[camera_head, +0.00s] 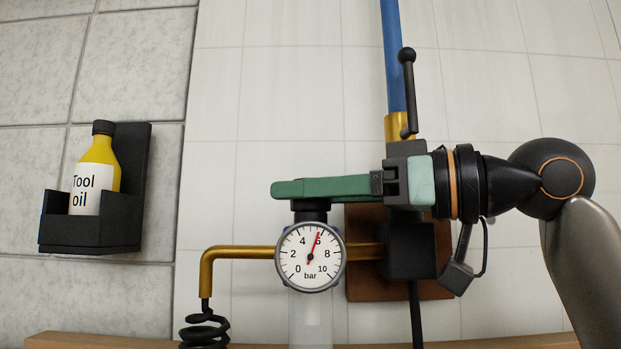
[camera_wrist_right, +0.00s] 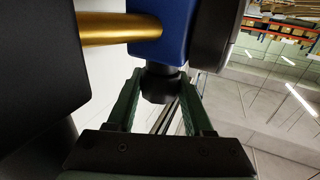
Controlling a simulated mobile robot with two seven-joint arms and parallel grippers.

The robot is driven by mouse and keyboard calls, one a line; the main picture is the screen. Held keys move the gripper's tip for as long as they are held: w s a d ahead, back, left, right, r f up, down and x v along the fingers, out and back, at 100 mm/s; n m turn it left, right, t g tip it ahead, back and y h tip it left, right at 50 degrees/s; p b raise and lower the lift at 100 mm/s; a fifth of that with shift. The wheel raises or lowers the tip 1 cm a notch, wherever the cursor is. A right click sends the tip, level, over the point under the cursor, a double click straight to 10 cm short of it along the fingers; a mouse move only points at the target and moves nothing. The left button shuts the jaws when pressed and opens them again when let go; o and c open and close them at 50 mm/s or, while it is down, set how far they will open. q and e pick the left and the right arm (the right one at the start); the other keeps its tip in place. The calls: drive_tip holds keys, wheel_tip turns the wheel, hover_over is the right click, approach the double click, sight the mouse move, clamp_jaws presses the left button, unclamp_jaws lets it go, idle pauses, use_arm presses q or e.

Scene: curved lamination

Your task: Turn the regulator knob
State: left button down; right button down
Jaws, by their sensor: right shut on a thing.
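The regulator knob (camera_head: 311,215) is a black cap above the pressure gauge (camera_head: 296,268) in the head view, mostly hidden by my right gripper's green fingers. My right gripper (camera_head: 290,189) reaches in from the right, with its fingers level at the knob's top. In the right wrist view the knob (camera_wrist_right: 160,88) sits between the two green fingertips of my right gripper (camera_wrist_right: 158,80), which is shut on it. The gauge is white, marked in bar, with its red needle close to the 6. My left gripper is not in view.
A black valve lever (camera_head: 407,90) stands beside the blue pipe (camera_head: 393,55), just above my right gripper. A brass pipe (camera_head: 235,252) runs left to a black coiled hose (camera_head: 205,330). A yellow oil bottle (camera_head: 100,150) sits in a black wall holder (camera_head: 90,235) at left.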

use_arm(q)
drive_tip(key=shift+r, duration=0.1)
use_arm(e)
drive_tip(key=shift+r+n+g, duration=0.1)
drive_tip(key=shift+n+g, duration=0.3)
drive_tip(key=shift+g, duration=0.2)
drive_tip(key=shift+c, duration=1.4)
unclamp_jaws()
use_arm(q)
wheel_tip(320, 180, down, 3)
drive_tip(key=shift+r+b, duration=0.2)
drive_tip(key=shift+b, duration=1.05)
use_arm(e)
drive_tip(key=v, duration=1.2)
drive_tip(key=shift+d+f, duration=0.25)
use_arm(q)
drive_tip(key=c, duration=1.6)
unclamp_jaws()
use_arm(e)
drive_tip(key=shift+s, duration=0.1)
